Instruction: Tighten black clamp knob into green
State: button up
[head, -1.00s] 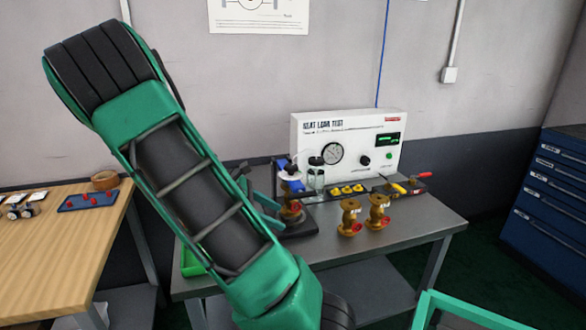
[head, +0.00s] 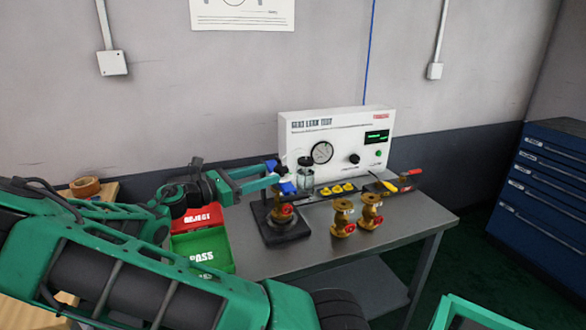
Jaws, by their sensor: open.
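The clamp fixture, on a black base (head: 287,233), stands on the grey bench and holds a brass valve with a red part (head: 286,210). My gripper (head: 279,177), with blue fingertips, is open just above that valve, reaching in from the left. No green mark on the clamp can be made out. Whether the fingers touch the clamp is unclear. The white seat leak test panel (head: 335,140) stands behind, with a gauge, a dark knob (head: 354,158) and a lit green display.
Red reject (head: 197,217) and green pass (head: 222,258) trays lie left of the fixture. Two brass valves (head: 343,218) (head: 371,212) stand to its right. A glass jar (head: 305,176), yellow pieces (head: 336,189) and handled tools (head: 386,186) lie along the panel. The bench's front right is clear.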

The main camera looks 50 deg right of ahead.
jog(key=x, duration=1)
jog(key=c, duration=1.1)
jog(key=shift+o, duration=0.2)
jog(key=shift+g, duration=0.3)
